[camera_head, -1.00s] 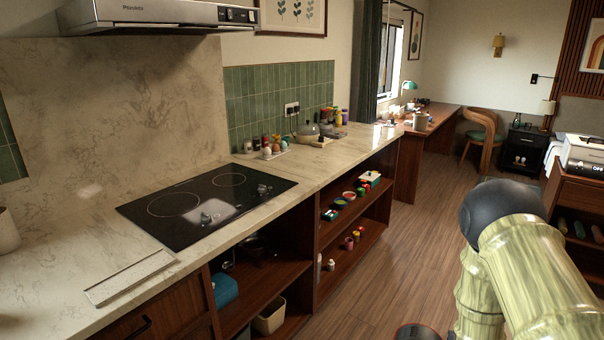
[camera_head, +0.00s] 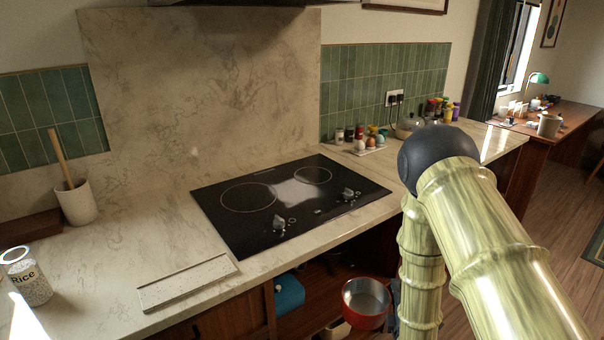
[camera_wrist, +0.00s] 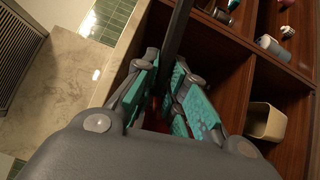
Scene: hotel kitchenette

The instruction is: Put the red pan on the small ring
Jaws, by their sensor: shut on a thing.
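The red pan (camera_head: 366,303), with a grey inside, is at the bottom of the head view, low in front of the open cabinet and below the counter top. In the wrist view, my gripper (camera_wrist: 165,82) has its teal fingers closed around a dark bar, seemingly the pan's handle (camera_wrist: 178,32). The head view hides the gripper behind my arm. The black cooktop (camera_head: 265,240) lies in the counter, up and left of the pan. Its small ring (camera_head: 313,175) is at the back right and is empty. A larger ring (camera_head: 248,197) is at its left.
The counter edge and open shelves (camera_head: 315,285) are close to the pan. A pale slab (camera_head: 187,283) lies left of the cooktop. A rice jar (camera_head: 27,278) and a utensil crock (camera_head: 77,203) stand further left. Egg cups (camera_head: 362,147) and spice jars are behind right.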

